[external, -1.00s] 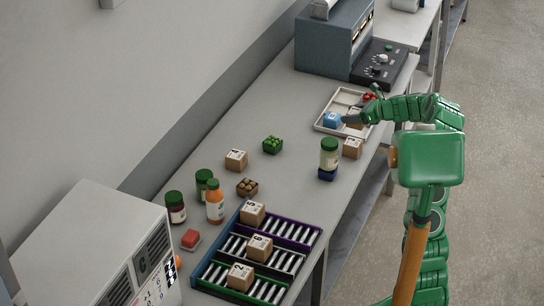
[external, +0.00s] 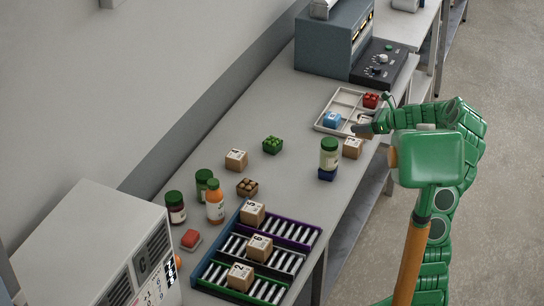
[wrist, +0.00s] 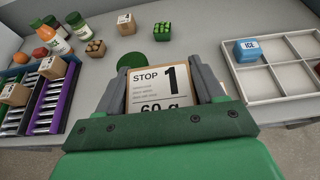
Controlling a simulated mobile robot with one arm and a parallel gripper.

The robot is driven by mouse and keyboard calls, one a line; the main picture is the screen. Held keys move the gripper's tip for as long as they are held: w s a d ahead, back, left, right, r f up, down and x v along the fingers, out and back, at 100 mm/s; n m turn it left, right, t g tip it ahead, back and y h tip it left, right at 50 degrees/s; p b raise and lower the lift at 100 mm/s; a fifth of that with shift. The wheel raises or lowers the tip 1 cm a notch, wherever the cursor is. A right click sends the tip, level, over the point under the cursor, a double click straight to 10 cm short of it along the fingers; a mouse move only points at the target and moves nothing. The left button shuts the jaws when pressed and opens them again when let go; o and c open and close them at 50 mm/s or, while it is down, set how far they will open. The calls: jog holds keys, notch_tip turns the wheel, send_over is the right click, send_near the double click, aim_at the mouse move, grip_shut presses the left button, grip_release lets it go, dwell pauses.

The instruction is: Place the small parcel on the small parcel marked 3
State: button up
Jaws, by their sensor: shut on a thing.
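My gripper (wrist: 169,88) is shut on a small brown parcel (wrist: 165,92) with a white label reading "STOP 1" and "60 g". In the external view the held parcel (external: 361,127) is mostly hidden by my gripper, by the tray's near edge. Another small parcel (external: 353,147) stands just below it on the table; its mark is too small to read, and I cannot make it out in the wrist view. A further small parcel (external: 236,160) stands at mid-table and shows in the wrist view (wrist: 126,24). I cannot tell which parcel bears the 3.
The divided tray (external: 346,93) holds a blue ICE block (external: 332,120) and a red block (external: 371,100). Several parcels sit on the roller rack (external: 233,222). Bottles stand at left.

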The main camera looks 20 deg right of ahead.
jog(key=shift+w+d+f, duration=0.35)
jog(key=shift+w+f, duration=1.15)
jog(key=shift+w, duration=0.5)
jog(key=shift+w+d+f, duration=0.35)
jog(key=shift+w+f, duration=1.15)
jog(key=shift+w, duration=0.45)
jog(key=shift+w+d+f, duration=0.35)
jog(key=shift+w+f, duration=1.15)
jog(key=shift+w, duration=0.5)
jog(key=shift+f, duration=1.6)
jog(key=shift+f, duration=0.15)
jog(key=o, duration=1)
jog(key=shift+o, duration=0.2)
